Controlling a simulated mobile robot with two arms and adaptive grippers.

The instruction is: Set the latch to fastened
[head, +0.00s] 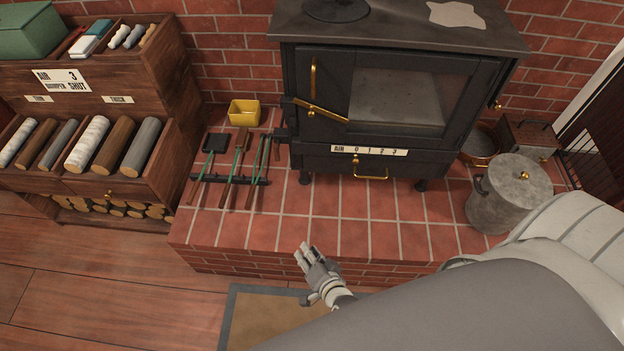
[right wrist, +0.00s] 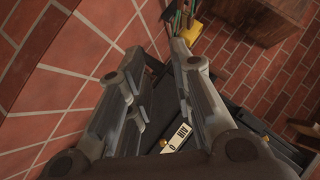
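The black stove (head: 300,150) stands on the brick hearth, its glass door (head: 395,100) closed as far as I can see. The latch (head: 322,110) is a brass lever on the door's left side, tilted down to the right. A vertical brass handle (head: 313,72) is just above it. I cannot tell whether the latch is engaged. My right gripper (head: 306,252) is in front of the hearth, well below the latch and apart from it. In the right wrist view its fingers (right wrist: 160,58) are spread with nothing between them. My left gripper is not in view.
Fire tools (head: 235,165) and a yellow box (head: 244,112) are left of the stove. A lidded metal bucket (head: 510,195) stands to its right. A wooden log rack (head: 110,190) is at the left. The hearth's front middle (head: 350,225) is bare.

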